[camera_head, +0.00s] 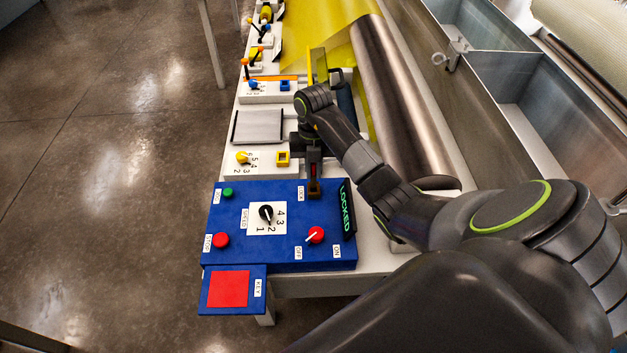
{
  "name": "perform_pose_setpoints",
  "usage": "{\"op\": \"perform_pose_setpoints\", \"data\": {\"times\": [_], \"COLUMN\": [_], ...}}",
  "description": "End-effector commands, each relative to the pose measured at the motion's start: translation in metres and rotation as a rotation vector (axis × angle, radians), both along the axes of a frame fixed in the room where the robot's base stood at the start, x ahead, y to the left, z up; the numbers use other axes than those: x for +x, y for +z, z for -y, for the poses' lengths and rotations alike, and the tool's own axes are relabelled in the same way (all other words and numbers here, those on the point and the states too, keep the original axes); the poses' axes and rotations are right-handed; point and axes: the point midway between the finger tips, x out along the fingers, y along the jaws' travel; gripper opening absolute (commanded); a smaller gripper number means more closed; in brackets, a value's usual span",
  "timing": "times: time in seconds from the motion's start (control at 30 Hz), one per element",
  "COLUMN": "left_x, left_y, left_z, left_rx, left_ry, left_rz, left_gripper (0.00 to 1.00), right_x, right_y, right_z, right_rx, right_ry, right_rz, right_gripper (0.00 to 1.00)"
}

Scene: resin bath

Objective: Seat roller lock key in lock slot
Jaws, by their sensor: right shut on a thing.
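My right gripper (314,168) points down at the far right part of the blue control panel (225,257). It is shut on the roller lock key (314,171), of which only a small reddish part shows between the dark fingers. The key is directly over the brown lock slot block (314,188), beside the LOCK label. I cannot tell whether its tip is inside the slot or just above it. The display (347,208) reads LOCKED in green. The red key pad (228,289) marked KEY is empty. My left gripper is not in view.
The panel carries a black speed dial (266,213), a red stop button (221,240), a green button (228,192) and a red on/off switch (316,235). A metal roller (395,110) lies to the right, beside the bath tanks (555,110). More dial stations stand behind.

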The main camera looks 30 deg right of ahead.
Motion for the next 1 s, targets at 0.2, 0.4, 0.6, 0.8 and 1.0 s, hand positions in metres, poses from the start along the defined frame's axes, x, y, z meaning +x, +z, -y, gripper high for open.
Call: {"op": "perform_pose_setpoints", "data": {"times": [0.2,0.4,0.6,0.8,1.0], "left_x": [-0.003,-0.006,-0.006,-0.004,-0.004], "left_y": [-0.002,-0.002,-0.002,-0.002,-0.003], "left_z": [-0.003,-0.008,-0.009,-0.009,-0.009], "left_rx": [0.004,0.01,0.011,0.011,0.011], "left_ry": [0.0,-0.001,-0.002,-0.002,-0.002], "left_rz": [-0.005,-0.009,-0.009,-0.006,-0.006], "left_gripper": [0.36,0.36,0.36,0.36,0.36], "right_x": [-0.001,-0.003,-0.002,-0.001,0.0], "right_y": [-0.028,-0.037,-0.037,-0.035,-0.03], "right_z": [-0.001,-0.001,0.0,0.0,0.0], "right_rx": [0.002,0.003,0.002,0.001,0.001], "right_ry": [-0.002,-0.001,-0.002,-0.001,0.0], "right_rz": [-0.006,-0.009,-0.008,-0.004,-0.001], "right_gripper": [0.0,0.0,0.33,0.34,0.34]}}
